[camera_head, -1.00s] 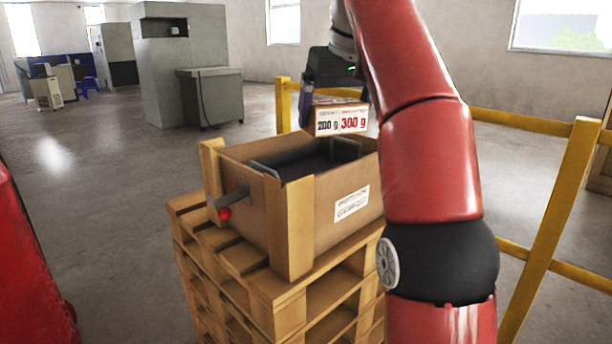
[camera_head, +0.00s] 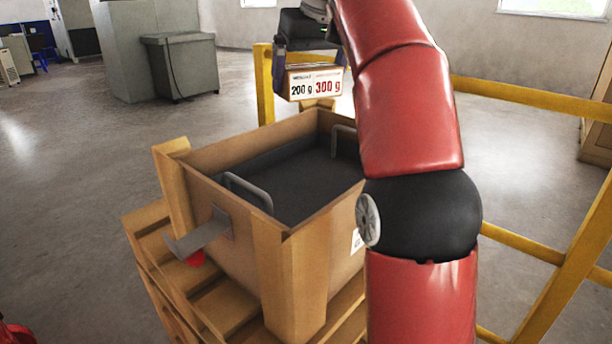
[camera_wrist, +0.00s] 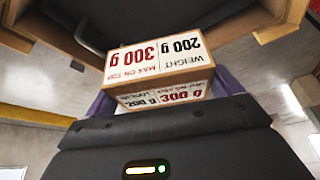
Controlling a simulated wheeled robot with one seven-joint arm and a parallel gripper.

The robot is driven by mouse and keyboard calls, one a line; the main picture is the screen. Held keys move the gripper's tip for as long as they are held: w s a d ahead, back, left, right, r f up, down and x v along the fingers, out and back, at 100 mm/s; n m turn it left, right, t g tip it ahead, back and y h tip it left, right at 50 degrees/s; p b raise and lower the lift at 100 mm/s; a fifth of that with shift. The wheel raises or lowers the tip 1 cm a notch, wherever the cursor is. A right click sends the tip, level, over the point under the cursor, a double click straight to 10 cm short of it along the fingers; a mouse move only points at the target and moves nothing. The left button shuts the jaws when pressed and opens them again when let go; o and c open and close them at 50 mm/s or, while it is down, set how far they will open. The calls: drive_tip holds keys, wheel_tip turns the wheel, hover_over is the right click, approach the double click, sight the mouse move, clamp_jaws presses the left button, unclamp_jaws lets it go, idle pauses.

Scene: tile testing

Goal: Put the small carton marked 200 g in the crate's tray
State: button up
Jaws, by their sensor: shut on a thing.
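The small carton (camera_head: 314,83) has a white label reading 200 g in black and 300 g in red. My gripper (camera_head: 310,68) is shut on it and holds it in the air, above and beyond the crate's far end in the head view. In the wrist view the carton (camera_wrist: 160,72) sits between the purple fingers, and its label also reads "MAX ON TOP". The wooden crate (camera_head: 240,262) is open at the top. Its dark grey tray (camera_head: 300,188) has two handles and looks empty where I see it; my arm hides the right part.
The crate stands on stacked wooden pallets (camera_head: 150,238). A metal bracket (camera_head: 203,234) sticks out from its near left side, with a red part below. Yellow railings (camera_head: 530,103) run behind and to the right. A grey cabinet (camera_head: 182,68) stands farther back left.

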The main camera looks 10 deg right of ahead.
sight(306, 187)
wheel_tip(306, 187, down, 19)
drive_tip(key=b, duration=0.7)
drive_tip(key=shift+s+b, duration=0.1)
drive_tip(key=shift+b, duration=0.2)
drive_tip(key=shift+f, duration=0.1)
drive_tip(key=o, duration=0.8)
drive_tip(key=p+v, duration=0.3)
drive_tip(key=v, duration=0.9)
